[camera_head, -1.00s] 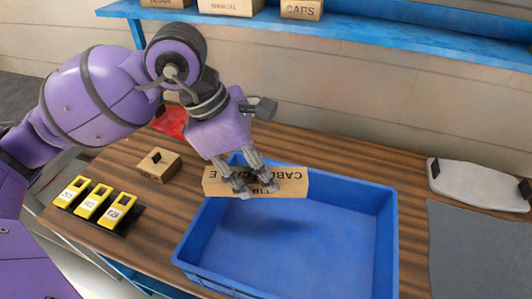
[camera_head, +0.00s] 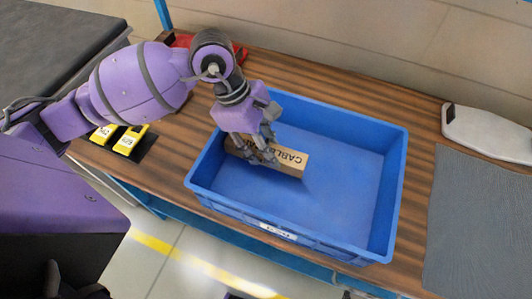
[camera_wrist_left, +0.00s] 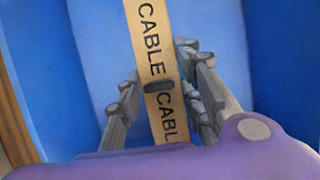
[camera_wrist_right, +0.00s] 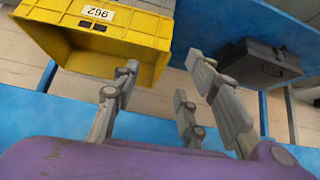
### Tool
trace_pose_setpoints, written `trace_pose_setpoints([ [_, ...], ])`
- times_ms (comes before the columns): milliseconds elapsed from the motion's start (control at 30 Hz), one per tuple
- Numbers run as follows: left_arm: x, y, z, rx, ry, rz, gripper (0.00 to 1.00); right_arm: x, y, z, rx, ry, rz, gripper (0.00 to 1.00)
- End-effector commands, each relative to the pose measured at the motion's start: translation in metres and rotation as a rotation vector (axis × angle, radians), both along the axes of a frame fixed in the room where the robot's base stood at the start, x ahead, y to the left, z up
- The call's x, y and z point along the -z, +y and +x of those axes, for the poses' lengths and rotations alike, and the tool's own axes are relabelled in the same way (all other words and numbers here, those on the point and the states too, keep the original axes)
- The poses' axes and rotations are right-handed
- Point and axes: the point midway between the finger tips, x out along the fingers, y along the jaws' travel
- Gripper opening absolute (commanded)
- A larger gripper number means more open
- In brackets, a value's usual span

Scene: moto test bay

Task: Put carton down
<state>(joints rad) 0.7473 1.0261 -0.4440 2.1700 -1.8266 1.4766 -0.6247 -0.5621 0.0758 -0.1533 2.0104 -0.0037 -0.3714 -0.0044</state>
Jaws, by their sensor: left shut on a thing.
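The carton (camera_head: 291,163) is a long brown cardboard box marked CABLE. It is within the left part of the blue bin (camera_head: 345,185), below the rim in the head view; I cannot tell whether it touches the bin floor. My left gripper (camera_head: 262,152) is shut on the carton, with fingers on both sides of it. The left wrist view shows the carton (camera_wrist_left: 150,45) running between the fingers (camera_wrist_left: 160,95) against blue. My right gripper (camera_wrist_right: 160,90) is open and empty in the right wrist view.
Yellow-topped devices (camera_head: 130,140) lie on the wooden bench left of the bin. A grey mat (camera_head: 480,225) and a white panel (camera_head: 488,133) lie to the right. The right wrist view shows a yellow bin (camera_wrist_right: 100,40) and a dark case (camera_wrist_right: 258,65) on blue shelving.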

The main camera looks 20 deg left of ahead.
Motion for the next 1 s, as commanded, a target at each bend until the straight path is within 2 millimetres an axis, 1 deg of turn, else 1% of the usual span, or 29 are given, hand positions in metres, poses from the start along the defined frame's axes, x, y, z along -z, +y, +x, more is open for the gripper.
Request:
trace_pose_setpoints([
  [133,0.01,0.0,-0.001,0.0,0.001,0.0,0.01,-0.001,0.0,0.001,-0.001,-0.002,0.001,0.4],
  [300,0.035,-0.001,-0.001,-0.001,0.003,-0.002,0.01,-0.002,0.001,0.002,-0.001,-0.004,0.001,0.4],
  [367,0.04,0.0,0.0,-0.001,0.001,0.0,0.01,-0.002,0.001,0.002,-0.001,-0.005,0.001,0.4],
  [600,0.041,0.0,0.0,0.001,0.0,0.001,0.01,-0.001,0.001,0.002,-0.001,-0.004,0.001,0.4],
  [733,0.046,0.0,0.0,0.0,0.001,0.001,0.01,0.003,0.001,-0.001,-0.001,0.003,0.0,0.4],
  [767,0.045,0.0,-0.001,0.0,0.001,0.001,0.38,0.002,0.001,0.0,-0.001,0.002,0.0,0.4],
  [867,0.044,0.0,0.0,0.0,0.001,0.001,0.51,0.002,0.001,0.0,-0.001,0.002,0.0,0.4],
  [900,0.044,0.0,0.0,0.0,0.001,0.001,0.53,0.002,0.001,0.0,-0.001,0.002,0.0,0.4],
  [1000,0.044,0.0,0.0,0.0,0.001,0.001,0.53,0.002,0.001,0.0,-0.001,0.002,0.0,0.4],
])
